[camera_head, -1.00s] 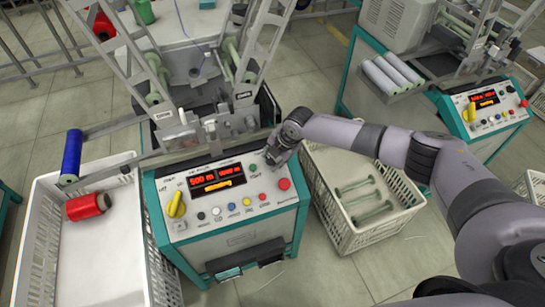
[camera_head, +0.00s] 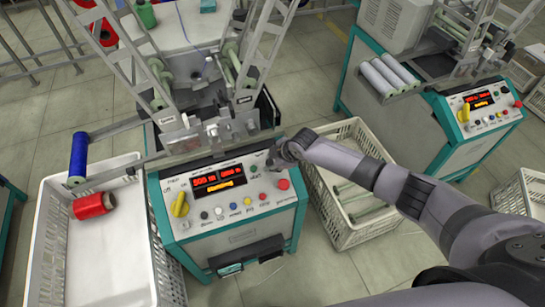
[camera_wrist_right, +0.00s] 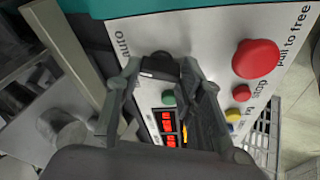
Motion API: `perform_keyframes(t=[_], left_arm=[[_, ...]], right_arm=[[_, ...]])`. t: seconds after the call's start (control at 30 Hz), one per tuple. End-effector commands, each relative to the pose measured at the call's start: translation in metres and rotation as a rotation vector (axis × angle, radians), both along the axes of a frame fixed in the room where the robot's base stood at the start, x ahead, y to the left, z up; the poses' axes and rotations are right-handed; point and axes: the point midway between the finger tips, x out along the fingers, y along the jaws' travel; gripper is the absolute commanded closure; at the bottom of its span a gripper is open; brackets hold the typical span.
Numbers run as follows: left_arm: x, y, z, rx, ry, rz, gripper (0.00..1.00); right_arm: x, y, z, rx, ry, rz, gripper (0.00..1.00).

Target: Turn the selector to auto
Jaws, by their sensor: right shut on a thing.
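The winding machine's sloped control panel (camera_head: 205,223) stands in the middle of the head view. The selector (camera_wrist_right: 163,67) is a black knob with a pale mark on its left side in the right wrist view. The word "auto" (camera_wrist_right: 122,44) is printed up and left of it. My right gripper (camera_wrist_right: 158,75) is shut on the selector, with its fingers on either side. In the head view my right gripper (camera_head: 274,161) is at the panel's upper right corner and hides the selector. My left gripper is not in view.
A yellow handle (camera_head: 180,204) is at the panel's left. A white crate (camera_head: 344,237) stands right of the machine, under my arm. A tray (camera_head: 105,258) with red thread is left.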

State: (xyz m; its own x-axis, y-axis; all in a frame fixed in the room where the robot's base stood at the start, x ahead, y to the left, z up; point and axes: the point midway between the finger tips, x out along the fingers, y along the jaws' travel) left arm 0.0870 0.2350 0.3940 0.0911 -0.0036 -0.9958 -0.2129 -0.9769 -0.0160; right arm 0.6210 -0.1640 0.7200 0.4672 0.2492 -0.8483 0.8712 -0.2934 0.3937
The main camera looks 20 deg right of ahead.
Motion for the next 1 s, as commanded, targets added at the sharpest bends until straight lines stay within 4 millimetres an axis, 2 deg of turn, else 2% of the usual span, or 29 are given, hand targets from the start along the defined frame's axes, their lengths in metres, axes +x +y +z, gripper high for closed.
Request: perform_keyframes(t=[0.33,0.87,0.9,1.0], left_arm=[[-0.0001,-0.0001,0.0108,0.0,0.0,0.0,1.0],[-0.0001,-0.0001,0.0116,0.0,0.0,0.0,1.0],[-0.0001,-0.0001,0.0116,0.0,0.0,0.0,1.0],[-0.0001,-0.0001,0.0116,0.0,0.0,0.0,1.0]], right_arm=[[-0.0008,0.0002,0.0002,0.061,0.006,-0.132,0.93],[-0.0003,0.0001,-0.0001,0.073,0.006,-0.156,0.93],[-0.0003,0.0001,-0.0001,0.073,0.006,-0.156,0.65],[-0.0002,0.0002,-0.0001,0.073,0.006,-0.156,0.58]])
